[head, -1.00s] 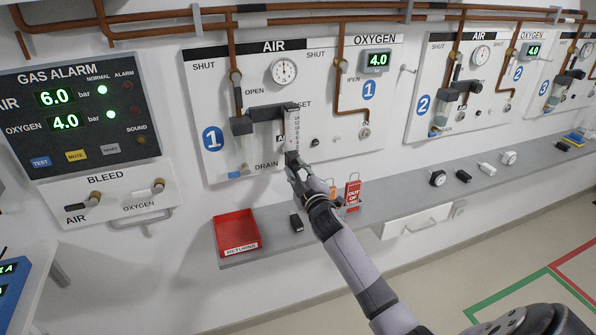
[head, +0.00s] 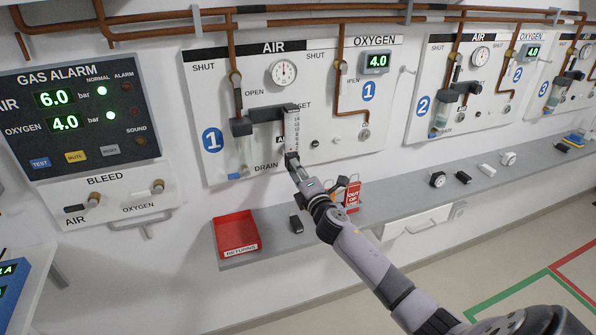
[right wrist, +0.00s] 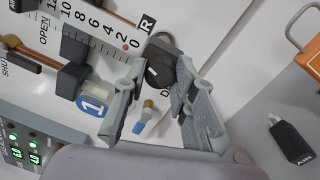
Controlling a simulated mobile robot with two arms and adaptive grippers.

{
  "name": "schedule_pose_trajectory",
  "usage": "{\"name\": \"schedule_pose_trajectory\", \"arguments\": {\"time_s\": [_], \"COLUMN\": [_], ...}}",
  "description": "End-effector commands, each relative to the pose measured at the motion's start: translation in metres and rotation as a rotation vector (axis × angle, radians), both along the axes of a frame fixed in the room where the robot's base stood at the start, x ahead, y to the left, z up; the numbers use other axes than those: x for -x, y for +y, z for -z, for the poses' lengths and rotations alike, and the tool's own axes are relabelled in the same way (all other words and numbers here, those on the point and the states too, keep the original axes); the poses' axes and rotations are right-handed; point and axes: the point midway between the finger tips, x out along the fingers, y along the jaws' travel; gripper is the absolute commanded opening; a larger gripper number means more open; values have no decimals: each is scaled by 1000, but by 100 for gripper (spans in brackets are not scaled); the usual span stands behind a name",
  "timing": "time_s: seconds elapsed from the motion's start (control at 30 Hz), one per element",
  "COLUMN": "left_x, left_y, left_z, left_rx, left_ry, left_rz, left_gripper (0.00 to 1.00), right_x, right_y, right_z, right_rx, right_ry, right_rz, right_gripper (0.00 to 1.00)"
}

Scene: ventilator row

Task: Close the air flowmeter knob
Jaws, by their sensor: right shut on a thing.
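The air flowmeter (head: 292,128) is a clear upright scale tube on the station 1 air panel (head: 330,142). Its numbered scale (right wrist: 100,35) also shows in the right wrist view, with a small red spot near the 0 end. The dark round knob (right wrist: 158,72) at the tube's lower end has a pale line on its face. My right gripper (head: 293,162) reaches up to it from below right. In the right wrist view its two fingers (right wrist: 162,82) stand on either side of the knob, shut on it. In the head view the knob is mostly hidden. My left gripper is not in view.
A drain bowl (head: 243,155) hangs left of the flowmeter. Below is a grey shelf (head: 275,242) with a red returns tray (head: 236,233), a small black item (head: 296,224) and a red tag (head: 352,195) near my arm. The gas alarm panel (head: 80,110) is at left.

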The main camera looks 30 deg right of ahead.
Motion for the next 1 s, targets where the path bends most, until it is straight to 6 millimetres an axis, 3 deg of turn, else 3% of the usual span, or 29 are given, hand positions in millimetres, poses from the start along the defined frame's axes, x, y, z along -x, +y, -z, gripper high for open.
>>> {"name": "schedule_pose_trajectory", "arguments": {"time_s": [0.4,1.0], "left_x": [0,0], "left_y": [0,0], "left_z": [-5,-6], "left_rx": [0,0], "left_ry": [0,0], "left_rz": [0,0], "left_gripper": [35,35], "right_x": [0,0], "right_y": [0,0], "right_z": [2,2], "right_rx": [263,337], "right_ry": [66,85], "right_rz": [-1,-1], "right_gripper": [0,0]}}
